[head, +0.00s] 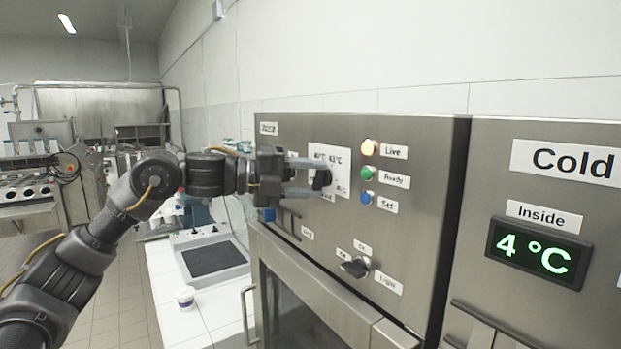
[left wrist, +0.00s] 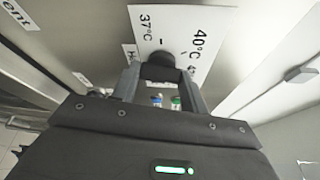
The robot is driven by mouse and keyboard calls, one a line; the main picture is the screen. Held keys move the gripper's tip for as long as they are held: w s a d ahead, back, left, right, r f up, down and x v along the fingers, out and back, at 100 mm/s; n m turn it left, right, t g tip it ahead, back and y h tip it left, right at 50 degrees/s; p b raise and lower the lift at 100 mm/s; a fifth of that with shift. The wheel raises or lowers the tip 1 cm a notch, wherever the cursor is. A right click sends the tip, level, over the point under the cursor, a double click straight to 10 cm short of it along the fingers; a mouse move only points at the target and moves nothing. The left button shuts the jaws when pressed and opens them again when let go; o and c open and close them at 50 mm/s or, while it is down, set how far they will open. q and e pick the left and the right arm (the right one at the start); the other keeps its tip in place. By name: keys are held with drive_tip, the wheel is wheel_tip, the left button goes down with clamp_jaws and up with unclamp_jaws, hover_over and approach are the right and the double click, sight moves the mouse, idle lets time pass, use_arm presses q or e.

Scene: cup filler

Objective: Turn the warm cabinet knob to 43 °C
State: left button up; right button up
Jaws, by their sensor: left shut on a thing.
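The warm cabinet (head: 410,240) is a steel unit in the middle of the head view. Its black temperature knob (head: 321,179) sits on a white dial plate (head: 343,160). My left gripper (head: 310,182) is shut on the knob, with one finger on each side. In the left wrist view the knob (left wrist: 158,68) is between my fingers, and the dial plate (left wrist: 185,28) reads 37 °C and 40 °C near it. The knob's pointer and the 43 °C mark cannot be made out clearly. My right gripper is not in view.
Live (head: 368,147), Ready (head: 367,173) and Set (head: 366,197) lamps are right of the dial; Live glows. A Light switch (head: 354,268) is below. The cold cabinet (head: 550,220) at right shows 4 °C.

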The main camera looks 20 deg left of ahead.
use_arm(q)
drive_tip(key=shift+m+y, duration=0.5)
drive_tip(key=shift+m, duration=0.8)
drive_tip(key=o, duration=1)
